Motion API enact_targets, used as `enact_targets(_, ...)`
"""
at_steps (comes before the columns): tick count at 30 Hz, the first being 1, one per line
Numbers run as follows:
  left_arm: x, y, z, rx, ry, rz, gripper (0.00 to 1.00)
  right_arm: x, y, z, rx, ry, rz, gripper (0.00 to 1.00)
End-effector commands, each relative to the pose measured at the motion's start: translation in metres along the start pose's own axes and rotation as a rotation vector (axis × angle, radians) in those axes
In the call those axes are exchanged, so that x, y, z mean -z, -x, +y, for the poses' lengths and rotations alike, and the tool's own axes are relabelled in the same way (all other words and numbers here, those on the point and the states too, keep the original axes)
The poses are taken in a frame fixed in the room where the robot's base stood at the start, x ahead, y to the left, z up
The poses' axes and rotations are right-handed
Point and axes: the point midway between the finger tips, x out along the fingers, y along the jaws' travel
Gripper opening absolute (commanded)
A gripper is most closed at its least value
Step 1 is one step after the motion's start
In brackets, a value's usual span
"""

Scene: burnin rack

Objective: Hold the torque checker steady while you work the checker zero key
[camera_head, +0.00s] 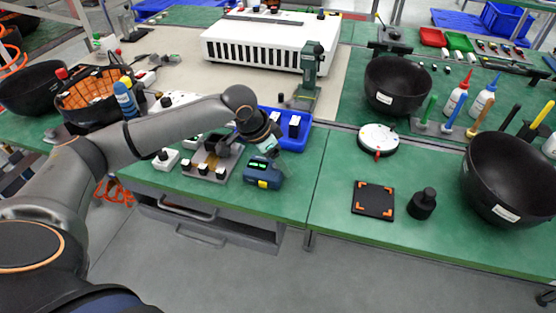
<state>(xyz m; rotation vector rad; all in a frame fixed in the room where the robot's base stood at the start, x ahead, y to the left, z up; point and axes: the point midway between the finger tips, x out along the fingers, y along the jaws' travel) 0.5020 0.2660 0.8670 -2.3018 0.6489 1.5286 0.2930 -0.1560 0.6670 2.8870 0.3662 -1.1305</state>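A small dark blue box with a teal top and a lit green display (264,173) sits near the front edge of the left green bench; I take it to be the torque checker. Its zero key is too small to make out. My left arm reaches in from the left, and my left gripper (271,146) is just above and behind the box. Its fingers are small and partly blend with the blue tray behind, so I cannot tell whether they are open or touch the box. My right gripper is not in view.
A blue tray (301,141) stands behind the gripper. A fixture plate (209,160) with black knobs is left of the box. A green press stand (310,68), white round dial (379,139), black pad (360,207) and black bowl (505,182) stand further around.

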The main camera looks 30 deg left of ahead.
Motion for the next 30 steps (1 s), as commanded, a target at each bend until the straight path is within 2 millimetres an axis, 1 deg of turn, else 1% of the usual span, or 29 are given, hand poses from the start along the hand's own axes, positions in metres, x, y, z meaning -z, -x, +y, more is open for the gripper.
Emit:
enact_targets(1,-0.0029,-0.0015,0.0001,-0.001,0.001,-0.009,0.44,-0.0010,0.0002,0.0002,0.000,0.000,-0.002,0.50)
enact_targets(12,-0.0047,-0.0026,0.0002,-0.001,0.002,-0.014,0.02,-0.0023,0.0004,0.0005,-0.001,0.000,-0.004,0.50)
enact_targets(13,-0.0048,-0.0027,0.0002,-0.001,0.002,-0.015,0.00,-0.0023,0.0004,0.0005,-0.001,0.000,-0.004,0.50)
enact_targets(30,-0.0062,-0.0035,0.0002,-0.002,0.002,-0.019,0.00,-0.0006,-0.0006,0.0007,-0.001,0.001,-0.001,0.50)
